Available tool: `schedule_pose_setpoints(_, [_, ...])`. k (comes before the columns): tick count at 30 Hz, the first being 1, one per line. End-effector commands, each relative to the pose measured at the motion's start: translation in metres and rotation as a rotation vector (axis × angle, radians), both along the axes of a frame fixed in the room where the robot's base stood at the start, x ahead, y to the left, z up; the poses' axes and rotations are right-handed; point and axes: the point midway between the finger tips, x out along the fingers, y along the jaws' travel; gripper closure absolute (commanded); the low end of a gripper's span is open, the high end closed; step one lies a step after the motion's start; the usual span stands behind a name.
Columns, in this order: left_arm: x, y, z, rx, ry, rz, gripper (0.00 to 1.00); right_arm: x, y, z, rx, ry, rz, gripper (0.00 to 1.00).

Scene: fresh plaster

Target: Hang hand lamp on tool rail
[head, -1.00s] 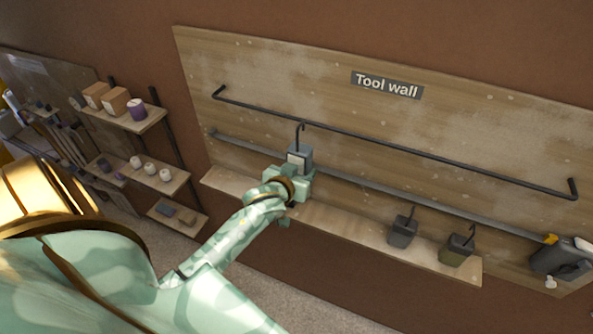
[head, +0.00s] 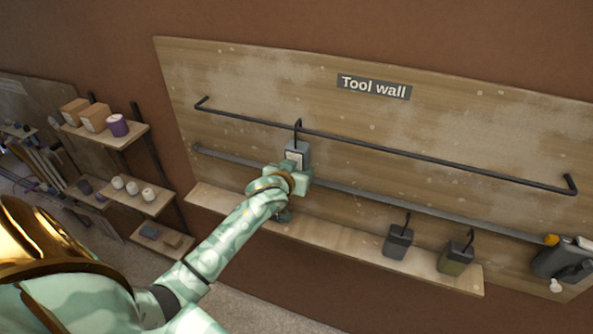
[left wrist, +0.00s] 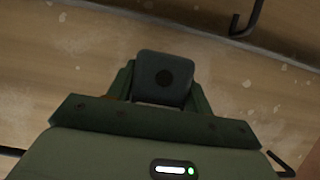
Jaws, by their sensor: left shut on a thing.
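The hand lamp (head: 297,151) is a small grey box with a pale front panel and a dark hook (head: 298,127) on top. My left gripper (head: 291,176) is shut on its lower part and holds it upright in front of the tool wall. The tool rail (head: 430,158) is a long dark bar with bent ends. The hook's top shows slightly above the rail line; I cannot tell whether it is over the rail or in front. In the left wrist view the lamp's dark underside (left wrist: 163,78) sits between the fingers. My right gripper is not in view.
A grey strip (head: 350,192) runs below the rail. Two more hooked boxes, grey (head: 398,242) and greenish (head: 455,257), stand on the wooden ledge (head: 340,232). A dark tool (head: 562,260) is at the right. Shelves (head: 140,200) stand at the left. The rail's right stretch is free.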

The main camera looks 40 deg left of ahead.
Motion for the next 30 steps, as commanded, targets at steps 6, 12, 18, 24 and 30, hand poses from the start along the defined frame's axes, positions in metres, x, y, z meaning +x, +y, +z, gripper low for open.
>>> schedule_pose_setpoints(6, [0.0, 0.0, -0.003, 0.0, -0.002, 0.0, 0.79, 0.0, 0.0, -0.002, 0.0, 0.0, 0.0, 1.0])
schedule_pose_setpoints(12, [0.0, 0.0, -0.003, 0.0, -0.002, 0.0, 0.79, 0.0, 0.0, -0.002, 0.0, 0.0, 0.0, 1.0])
schedule_pose_setpoints(18, [0.0, 0.0, -0.003, 0.0, -0.002, 0.0, 0.24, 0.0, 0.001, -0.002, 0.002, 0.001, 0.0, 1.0])
schedule_pose_setpoints(24, [-0.001, 0.0, -0.004, 0.0, 0.001, 0.0, 0.24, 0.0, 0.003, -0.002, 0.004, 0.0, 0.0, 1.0])
schedule_pose_setpoints(30, [-0.024, -0.006, 0.006, -0.002, -0.001, 0.0, 0.24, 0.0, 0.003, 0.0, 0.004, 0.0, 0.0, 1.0])
